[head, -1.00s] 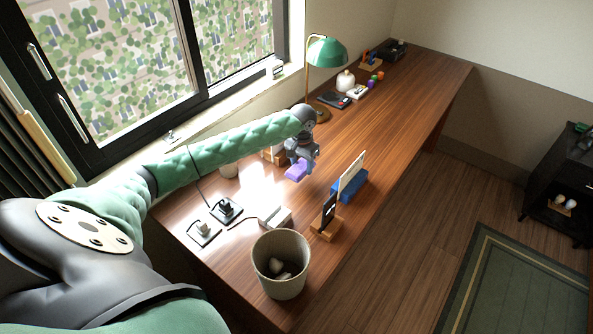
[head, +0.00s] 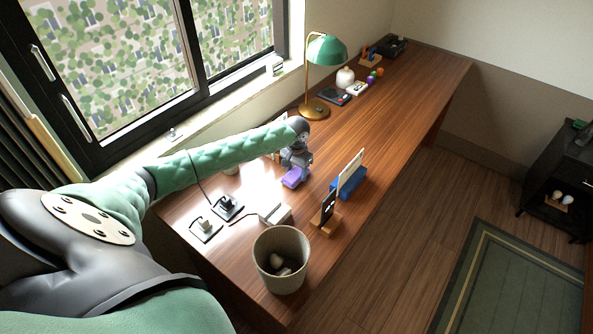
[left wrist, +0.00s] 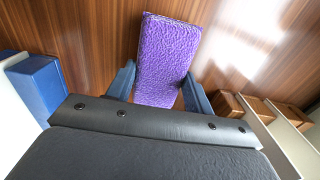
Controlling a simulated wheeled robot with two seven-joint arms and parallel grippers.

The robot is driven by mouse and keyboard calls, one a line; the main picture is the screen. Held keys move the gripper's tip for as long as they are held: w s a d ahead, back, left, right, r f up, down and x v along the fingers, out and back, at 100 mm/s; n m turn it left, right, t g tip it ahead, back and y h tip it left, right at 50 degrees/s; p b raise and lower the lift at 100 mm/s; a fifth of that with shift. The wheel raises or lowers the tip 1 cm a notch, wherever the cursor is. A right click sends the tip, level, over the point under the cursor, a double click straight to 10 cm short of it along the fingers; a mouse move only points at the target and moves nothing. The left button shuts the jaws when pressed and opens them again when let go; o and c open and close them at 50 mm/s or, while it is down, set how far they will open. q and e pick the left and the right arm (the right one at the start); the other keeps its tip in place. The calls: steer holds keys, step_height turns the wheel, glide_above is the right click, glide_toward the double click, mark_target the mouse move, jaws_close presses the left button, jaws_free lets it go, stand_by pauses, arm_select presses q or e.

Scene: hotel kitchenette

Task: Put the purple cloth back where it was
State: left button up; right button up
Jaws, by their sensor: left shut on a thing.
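The purple cloth (head: 293,178) is a folded, fuzzy rectangular pad low over the wooden desk, near its middle. It fills the upper middle of the left wrist view (left wrist: 167,58). My left gripper (head: 296,167) is shut on it, with one dark blue finger (left wrist: 122,82) at each side of the cloth. I cannot tell for sure whether the cloth touches the desk. My right gripper is in neither view.
A blue stand (head: 350,183) with a light panel and a wooden stand (head: 325,224) with a dark panel are right of the cloth. A white box (head: 275,214) and a bin (head: 281,262) are nearer. A green lamp (head: 326,50) stands behind.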

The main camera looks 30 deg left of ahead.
mark_target(297, 172)
arm_select(q)
steer(key=o, duration=0.9)
steer(key=shift+o, duration=0.2)
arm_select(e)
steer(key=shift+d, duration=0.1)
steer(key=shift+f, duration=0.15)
arm_select(q)
steer(key=shift+r, duration=0.25)
step_height(297, 172, up, 12)
steer(key=b, duration=0.3)
steer(key=shift+f, duration=0.15)
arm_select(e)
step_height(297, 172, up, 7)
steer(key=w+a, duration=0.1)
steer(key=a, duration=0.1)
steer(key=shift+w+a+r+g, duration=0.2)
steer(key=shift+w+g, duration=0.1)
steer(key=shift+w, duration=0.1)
